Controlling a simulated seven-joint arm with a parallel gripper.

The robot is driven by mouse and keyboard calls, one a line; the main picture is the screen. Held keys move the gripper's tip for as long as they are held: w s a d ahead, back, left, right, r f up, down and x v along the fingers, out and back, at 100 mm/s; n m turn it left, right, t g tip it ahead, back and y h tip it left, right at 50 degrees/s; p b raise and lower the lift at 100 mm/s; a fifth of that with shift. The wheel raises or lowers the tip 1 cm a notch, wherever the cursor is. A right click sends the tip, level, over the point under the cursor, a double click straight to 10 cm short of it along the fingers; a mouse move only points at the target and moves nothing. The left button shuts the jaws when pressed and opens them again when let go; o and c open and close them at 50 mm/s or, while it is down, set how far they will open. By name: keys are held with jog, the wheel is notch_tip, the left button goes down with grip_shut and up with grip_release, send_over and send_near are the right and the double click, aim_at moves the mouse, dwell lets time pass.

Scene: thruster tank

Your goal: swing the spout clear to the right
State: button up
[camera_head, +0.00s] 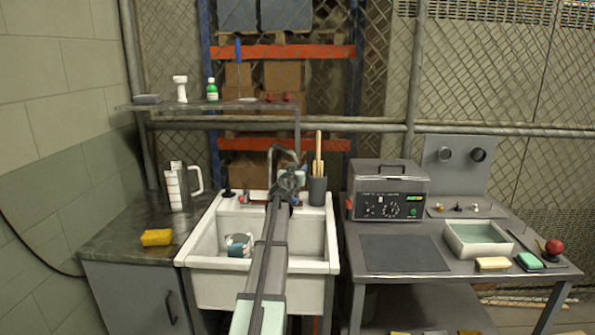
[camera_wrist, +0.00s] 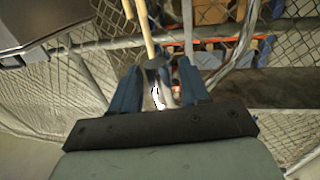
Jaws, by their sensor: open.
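The grey metal spout (camera_head: 283,153) arches above the back of the white sink (camera_head: 310,266) in the head view. In the wrist view, a grey curved tube (camera_wrist: 241,45), which looks like the spout, runs just right of the fingers. My gripper (camera_head: 285,184) is at the back of the sink, in front of the faucet and low beside the arch. It also shows in the wrist view (camera_wrist: 160,68), with its two blue fingers apart and no clear grip on anything. My arm hides the faucet base and part of the basin. Contact between fingers and spout cannot be told.
A dark cup (camera_head: 317,191) with wooden sticks (camera_head: 319,150) stands close right of my gripper. A grey tank unit (camera_head: 391,184) stands farther right. A white jug (camera_head: 178,187) and yellow sponge (camera_head: 156,238) are on the left counter. A shelf (camera_head: 225,105) runs behind.

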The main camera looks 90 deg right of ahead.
jog(key=w+a, duration=0.2)
jog(key=a, duration=1.1)
jog(key=shift+w+a, duration=0.3)
jog(key=shift+w, duration=0.05)
jog(key=shift+w, duration=0.1)
